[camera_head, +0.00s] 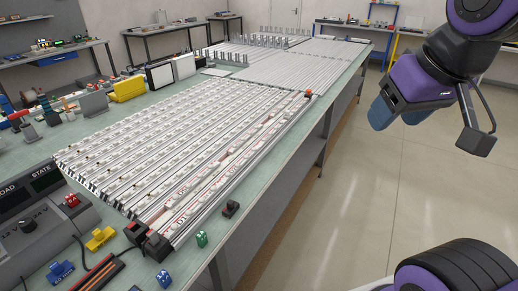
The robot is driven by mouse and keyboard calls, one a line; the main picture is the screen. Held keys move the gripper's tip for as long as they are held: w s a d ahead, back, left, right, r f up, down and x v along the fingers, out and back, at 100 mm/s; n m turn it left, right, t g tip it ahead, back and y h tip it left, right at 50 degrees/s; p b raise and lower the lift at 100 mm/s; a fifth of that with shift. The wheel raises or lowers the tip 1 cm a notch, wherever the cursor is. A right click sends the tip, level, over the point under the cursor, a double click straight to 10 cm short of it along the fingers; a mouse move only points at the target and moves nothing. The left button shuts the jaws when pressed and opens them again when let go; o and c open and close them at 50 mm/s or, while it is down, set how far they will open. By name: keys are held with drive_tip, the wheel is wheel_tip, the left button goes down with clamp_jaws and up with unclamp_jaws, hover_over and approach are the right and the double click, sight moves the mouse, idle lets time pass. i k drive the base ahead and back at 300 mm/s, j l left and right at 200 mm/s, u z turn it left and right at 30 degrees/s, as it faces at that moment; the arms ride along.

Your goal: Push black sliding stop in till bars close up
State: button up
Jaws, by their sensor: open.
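Long white and silver bars (170,135) lie side by side in rows on the green bench. Red markings and gaps show along the rows nearest the bench's right edge. A black block (157,246) stands at the near end of these rows, with a dark block with red on it (135,231) just left of it. A smaller black block (231,208) sits apart, right of the bars. I cannot tell for sure which is the sliding stop. My gripper (398,116), purple with blue fingertips, is open and empty at upper right, beyond the bench edge, far from these blocks.
A grey control box (35,235) stands at the bench's near left. Yellow (101,239), blue (61,272) and green (202,239) small blocks lie near the front. An orange-red knob (308,92) is at the bars' far right end. Open floor (400,200) lies right of the bench.

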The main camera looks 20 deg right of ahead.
sight(308, 96)
drive_tip(key=i+l+u, duration=0.1)
drive_tip(key=i+l, duration=0.15)
drive_tip(key=i+l+u, duration=0.1)
drive_tip(key=i+l, duration=0.15)
drive_tip(key=l, duration=0.25)
drive_tip(key=i+l+u, duration=0.1)
drive_tip(key=l, duration=0.3)
drive_tip(key=i+l+u, duration=0.1)
drive_tip(key=i+l, duration=0.2)
drive_tip(key=l, duration=0.15)
drive_tip(key=i+l+u, duration=0.1)
drive_tip(key=l, duration=0.35)
drive_tip(key=i+l+u, duration=0.15)
drive_tip(key=i+l, duration=0.15)
drive_tip(key=l, duration=0.15)
drive_tip(key=i+l+u, duration=0.1)
drive_tip(key=l, duration=0.35)
drive_tip(key=i+l+u, duration=0.1)
drive_tip(key=l, duration=0.4)
drive_tip(key=i, duration=0.05)
